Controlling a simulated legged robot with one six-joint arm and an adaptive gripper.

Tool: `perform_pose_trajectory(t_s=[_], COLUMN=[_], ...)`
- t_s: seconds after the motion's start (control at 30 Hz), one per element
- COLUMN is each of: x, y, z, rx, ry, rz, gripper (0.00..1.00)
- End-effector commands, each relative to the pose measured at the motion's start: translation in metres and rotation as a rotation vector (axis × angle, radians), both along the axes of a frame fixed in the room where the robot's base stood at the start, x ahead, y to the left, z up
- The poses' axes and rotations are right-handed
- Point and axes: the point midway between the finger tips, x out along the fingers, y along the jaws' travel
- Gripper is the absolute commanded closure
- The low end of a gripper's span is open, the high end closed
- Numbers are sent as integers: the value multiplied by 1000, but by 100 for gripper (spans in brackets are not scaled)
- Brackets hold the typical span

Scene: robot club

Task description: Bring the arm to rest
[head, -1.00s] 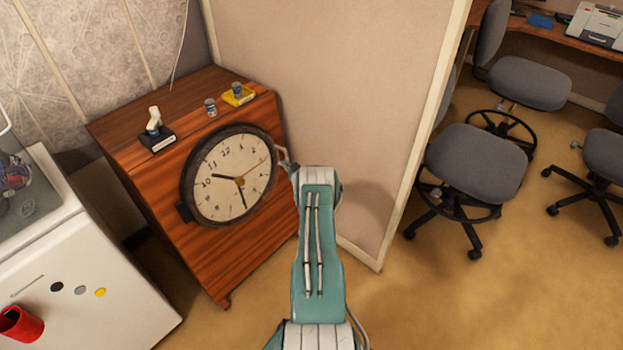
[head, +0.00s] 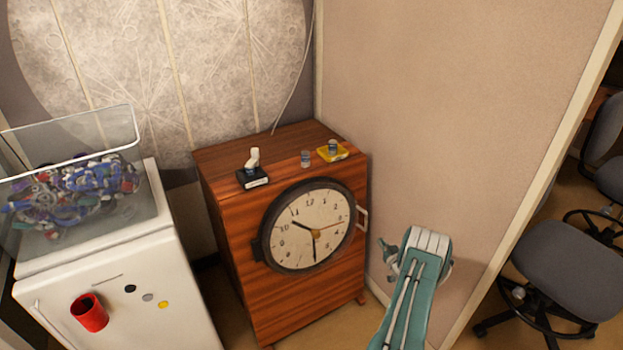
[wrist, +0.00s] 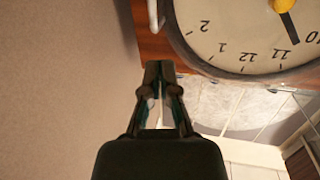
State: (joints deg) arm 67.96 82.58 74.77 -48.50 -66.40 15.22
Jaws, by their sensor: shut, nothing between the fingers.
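My gripper (wrist: 159,72) shows in the wrist view with its two dark fingers drawn together at the tips and nothing held. It points toward the front of a wooden cabinet (head: 310,315) that bears a large round clock (head: 308,225). The clock face also shows upside down in the wrist view (wrist: 240,30), beyond the fingertips. My teal and white arm (head: 408,300) is raised at the lower right of the cabinet in the head view. The fingers cannot be made out in the head view.
A white handle (head: 362,217) sticks out at the cabinet's right side. On top are a small dark-based white object (head: 252,170), a can (head: 305,158) and a yellow tray (head: 340,154) with another can. A partition (head: 440,120) stands right; a white fridge (head: 130,270) stands left.

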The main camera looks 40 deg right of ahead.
Motion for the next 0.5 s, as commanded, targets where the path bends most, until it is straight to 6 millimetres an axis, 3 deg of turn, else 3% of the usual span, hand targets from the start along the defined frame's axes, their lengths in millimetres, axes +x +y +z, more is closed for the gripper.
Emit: perform_pose_trajectory(t_s=[0.17,0.33,0.5], x=[10,53,97], y=[-1,4,25], z=[13,70,135], rx=[-7,-32,-45], ry=[13,87,173], rz=[-1,-6,-21], gripper=[100,100,100])
